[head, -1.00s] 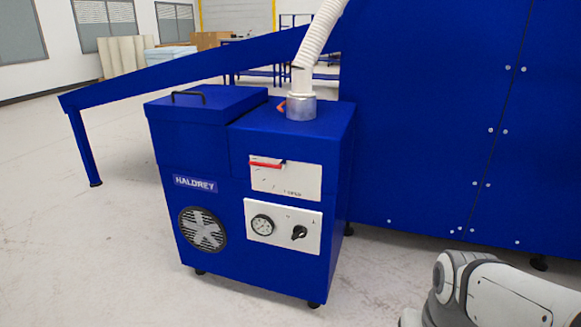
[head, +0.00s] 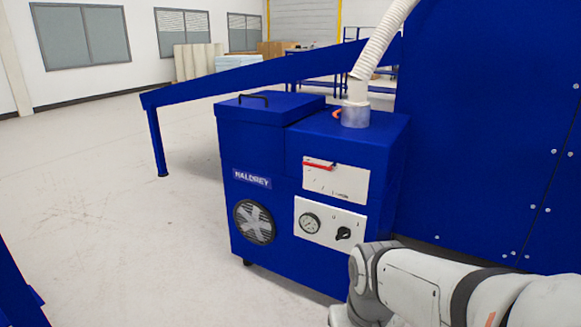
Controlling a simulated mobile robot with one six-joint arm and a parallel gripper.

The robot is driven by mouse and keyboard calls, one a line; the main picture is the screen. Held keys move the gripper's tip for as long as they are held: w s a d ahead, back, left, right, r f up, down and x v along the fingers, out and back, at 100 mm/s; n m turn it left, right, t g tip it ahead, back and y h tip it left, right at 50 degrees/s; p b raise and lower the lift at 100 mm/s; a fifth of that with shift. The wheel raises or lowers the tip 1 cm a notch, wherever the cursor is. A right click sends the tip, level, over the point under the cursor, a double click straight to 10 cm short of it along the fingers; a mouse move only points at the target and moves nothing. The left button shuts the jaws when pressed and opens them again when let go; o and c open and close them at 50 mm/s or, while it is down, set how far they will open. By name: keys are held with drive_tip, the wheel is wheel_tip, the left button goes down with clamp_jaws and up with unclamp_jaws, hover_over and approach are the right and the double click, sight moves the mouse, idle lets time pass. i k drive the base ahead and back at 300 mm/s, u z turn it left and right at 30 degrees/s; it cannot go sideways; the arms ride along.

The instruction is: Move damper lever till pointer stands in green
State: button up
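A blue machine cabinet (head: 320,240) marked HALDREY stands in the middle of the head view. A small orange-red lever (head: 337,113) sticks out at the left of the grey duct collar (head: 355,117) on its top. A red bar (head: 319,163) with a dark end lies across the top of a white plate (head: 336,183) on the front. A round dial gauge (head: 309,223) sits on the lower white panel beside a black knob (head: 343,233). The gauge's pointer and any green band are too small to read. My gripper is out of view; only my arm's links show at lower right.
A ribbed white hose (head: 380,45) rises from the collar. A tall blue housing (head: 490,130) stands right of the cabinet. A sloping blue beam (head: 250,72) with a leg runs behind it. A blue edge (head: 15,285) shows at lower left. Floor left of the cabinet is clear.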

sight(317, 166)
drive_tip(key=z, duration=0.05)
drive_tip(key=i, duration=1)
drive_tip(key=u, duration=0.05)
